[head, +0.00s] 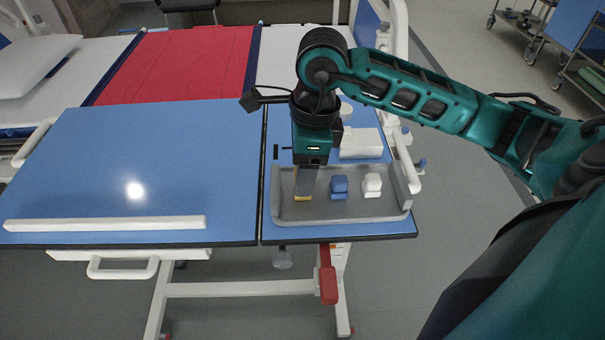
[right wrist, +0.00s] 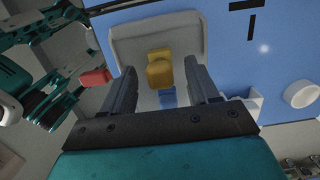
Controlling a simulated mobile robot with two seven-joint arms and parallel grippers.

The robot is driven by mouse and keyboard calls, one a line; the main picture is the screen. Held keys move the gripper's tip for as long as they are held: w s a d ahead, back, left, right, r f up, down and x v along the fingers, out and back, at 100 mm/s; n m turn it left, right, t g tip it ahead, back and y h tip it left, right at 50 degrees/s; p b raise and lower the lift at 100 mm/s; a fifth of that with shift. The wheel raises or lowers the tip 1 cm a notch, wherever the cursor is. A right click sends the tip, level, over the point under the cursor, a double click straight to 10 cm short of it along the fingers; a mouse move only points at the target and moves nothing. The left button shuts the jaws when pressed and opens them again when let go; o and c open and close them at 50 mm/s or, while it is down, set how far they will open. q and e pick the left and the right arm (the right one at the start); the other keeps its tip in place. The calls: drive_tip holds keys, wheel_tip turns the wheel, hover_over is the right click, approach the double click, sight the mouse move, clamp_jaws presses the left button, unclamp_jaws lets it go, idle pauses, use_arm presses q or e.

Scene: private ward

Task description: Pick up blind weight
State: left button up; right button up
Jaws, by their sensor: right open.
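Three small weights stand in a row in a grey tray (head: 355,210): a yellow one (head: 303,198), a blue one (head: 339,187) and a white one (head: 372,185). My right gripper (head: 306,183) points down over the yellow weight, and its fingers hide most of that weight in the head view. In the right wrist view the gripper (right wrist: 163,76) is open. The yellow weight (right wrist: 159,68) shows between and a little beyond its fingers, and the blue weight (right wrist: 167,97) shows partly below it. My left gripper is not in view.
The tray sits on the right part of a blue overbed table (head: 160,150). A white bar (head: 105,224) lies along the front edge on the left. A white box (head: 360,143) stands behind the tray. The table's left part is mostly clear.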

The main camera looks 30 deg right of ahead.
drive_tip(key=shift+f, duration=0.5)
drive_tip(key=c, duration=1.1)
